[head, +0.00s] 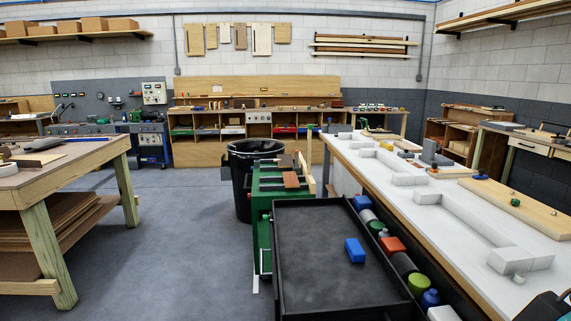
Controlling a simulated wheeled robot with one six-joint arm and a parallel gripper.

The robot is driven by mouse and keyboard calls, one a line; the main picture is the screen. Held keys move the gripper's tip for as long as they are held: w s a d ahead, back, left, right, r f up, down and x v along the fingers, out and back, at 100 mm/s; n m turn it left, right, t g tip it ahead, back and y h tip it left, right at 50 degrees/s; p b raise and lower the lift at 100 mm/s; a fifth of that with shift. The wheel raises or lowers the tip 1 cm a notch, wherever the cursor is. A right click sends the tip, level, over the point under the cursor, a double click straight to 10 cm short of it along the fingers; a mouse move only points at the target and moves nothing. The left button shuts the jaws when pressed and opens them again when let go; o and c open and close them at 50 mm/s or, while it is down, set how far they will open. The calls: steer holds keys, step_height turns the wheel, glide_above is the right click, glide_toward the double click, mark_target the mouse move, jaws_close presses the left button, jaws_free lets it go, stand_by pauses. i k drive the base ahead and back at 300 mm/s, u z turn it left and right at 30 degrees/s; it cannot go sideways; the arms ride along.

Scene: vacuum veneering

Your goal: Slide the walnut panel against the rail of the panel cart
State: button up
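A pale wooden upright strip (306,172) stands at the cart's right side and may be the rail. The panel looks apart from this strip, but it is too small to tell surely. My gripper is not recognisable in this view.
A black tray (310,290) with a blue block (354,250) stands in front of the cart. A long white-topped bench (440,240) runs along the right. A black bin (243,180) stands behind the cart. A wooden table (75,160) is at left, with clear floor between.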

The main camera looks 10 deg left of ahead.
mark_target(275, 161)
steer(key=k, duration=0.65)
steer(key=u, duration=0.65)
steer(key=i, duration=0.7)
steer(key=u, duration=1.35)
steer(key=i, duration=2)
steer(key=z, duration=0.65)
steer(key=i, duration=0.95)
steer(key=z, duration=1.05)
steer(key=i, duration=0.7)
steer(key=u, duration=0.35)
